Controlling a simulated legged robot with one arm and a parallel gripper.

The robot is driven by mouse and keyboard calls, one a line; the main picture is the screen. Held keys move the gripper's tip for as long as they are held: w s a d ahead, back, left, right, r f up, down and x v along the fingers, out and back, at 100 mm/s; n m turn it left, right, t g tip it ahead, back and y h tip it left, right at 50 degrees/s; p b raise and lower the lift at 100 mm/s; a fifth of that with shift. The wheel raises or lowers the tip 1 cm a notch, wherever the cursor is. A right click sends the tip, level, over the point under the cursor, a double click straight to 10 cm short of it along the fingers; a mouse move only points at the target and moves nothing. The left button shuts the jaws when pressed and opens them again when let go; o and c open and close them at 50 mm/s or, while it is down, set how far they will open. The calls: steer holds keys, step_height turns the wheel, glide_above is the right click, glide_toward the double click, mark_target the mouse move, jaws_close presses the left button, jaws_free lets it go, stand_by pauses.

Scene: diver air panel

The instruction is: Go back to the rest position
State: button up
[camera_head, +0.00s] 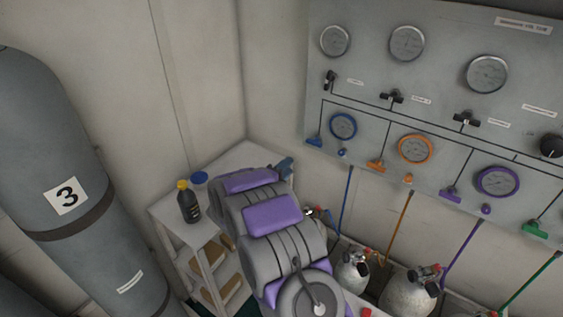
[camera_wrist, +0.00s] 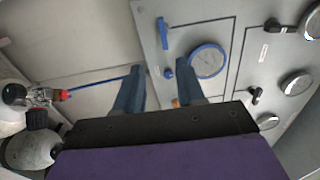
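My arm reaches from the bottom of the head view toward the back corner, over the small shelf. My gripper (camera_head: 286,166) shows there as a small blue tip at the far end of the arm, left of the panel. In the wrist view my gripper's two blue fingers (camera_wrist: 159,85) stand apart with nothing seen between them. They point toward the grey panel (camera_wrist: 222,70), near the blue-ringed gauge (camera_wrist: 208,62) and the blue valve handle (camera_wrist: 163,33). I cannot tell the exact gap to the panel.
A large grey tank (camera_head: 50,140) stands left. Small cylinders (camera_head: 410,293) and coloured hoses (camera_head: 397,225) sit below the panel at right.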

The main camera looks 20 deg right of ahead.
steer(key=s+a+r+n+t+y, duration=0.1)
steer(key=a+r+n+y, duration=0.3)
steer(key=a+n+y, duration=0.25)
steer(key=s+a+r+n+y, duration=0.1)
steer(key=a+r+n+y, duration=0.3)
steer(key=a+n+y, duration=0.3)
steer(key=s+a+n+g+y, duration=0.3)
steer(key=s+a+n, duration=0.1)
steer(key=s, duration=0.6)
steer(key=s+d+n+g, duration=0.2)
steer(key=s+n+g, duration=0.1)
steer(key=s, duration=1)
steer(key=s+d+n+g+h, duration=0.1)
steer(key=s+d+n+g, duration=0.2)
steer(key=s, duration=1.1)
steer(key=s+d+n+g+h, duration=0.1)
steer(key=s+d+n+g, duration=0.2)
steer(key=s, duration=1)
steer(key=shift+s+d+r+n+g, duration=0.25)
steer(key=shift+s+n+g, duration=0.1)
steer(key=shift+n+g, duration=0.65)
steer(key=shift+w+a, duration=0.1)
